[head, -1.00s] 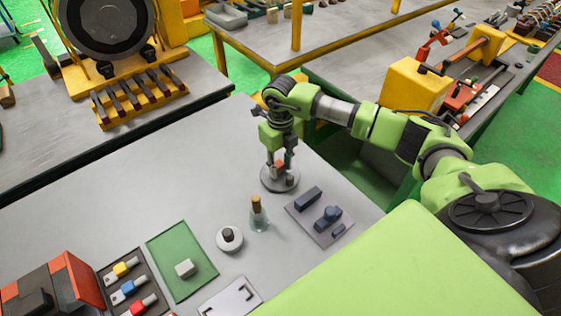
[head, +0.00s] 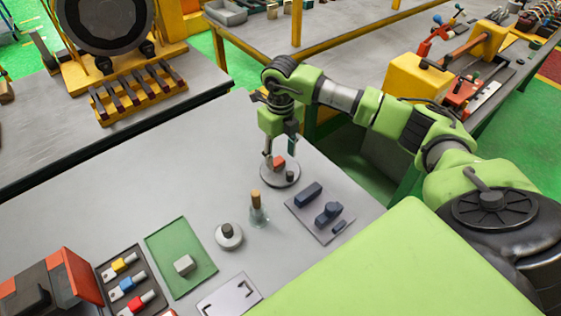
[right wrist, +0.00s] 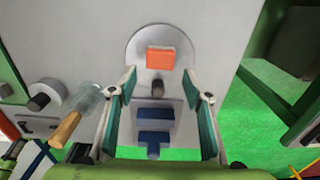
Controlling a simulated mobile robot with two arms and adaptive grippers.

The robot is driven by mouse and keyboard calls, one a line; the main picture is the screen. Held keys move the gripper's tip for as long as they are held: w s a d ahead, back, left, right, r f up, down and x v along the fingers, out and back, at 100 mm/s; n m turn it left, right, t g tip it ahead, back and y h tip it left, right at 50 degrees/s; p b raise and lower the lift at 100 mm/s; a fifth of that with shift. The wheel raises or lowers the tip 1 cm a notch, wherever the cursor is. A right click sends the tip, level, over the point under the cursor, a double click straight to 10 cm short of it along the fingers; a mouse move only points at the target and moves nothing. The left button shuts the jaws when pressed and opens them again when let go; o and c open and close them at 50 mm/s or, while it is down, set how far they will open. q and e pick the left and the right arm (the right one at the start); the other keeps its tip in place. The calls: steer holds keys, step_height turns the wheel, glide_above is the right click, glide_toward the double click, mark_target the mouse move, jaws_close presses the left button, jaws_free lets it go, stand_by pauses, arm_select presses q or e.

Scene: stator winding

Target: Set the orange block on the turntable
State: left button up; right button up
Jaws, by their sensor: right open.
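The orange block (head: 279,161) rests on the round grey turntable (head: 268,179), beside a small dark knob (head: 290,176). In the right wrist view the orange block (right wrist: 160,58) lies on the turntable disc (right wrist: 136,48), with the dark knob (right wrist: 157,87) just below it in the picture. My right gripper (head: 281,150) is just above the block, its fingers apart and nothing between them. In the right wrist view, my right gripper (right wrist: 160,75) shows its two fingertips spread wide on either side of the block, clear of it. My left gripper is not in view.
A glass bottle with a brown top (head: 258,210) and a white round piece with a dark knob (head: 229,237) stand nearby. A grey plate with blue parts (head: 307,221) lies right of the turntable. A green mat (head: 165,245) lies lower left. The table left of the turntable is clear.

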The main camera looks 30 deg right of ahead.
mark_target(280, 163)
step_height(280, 163, up, 9)
steer(key=b, duration=0.2)
stand_by(1.1)
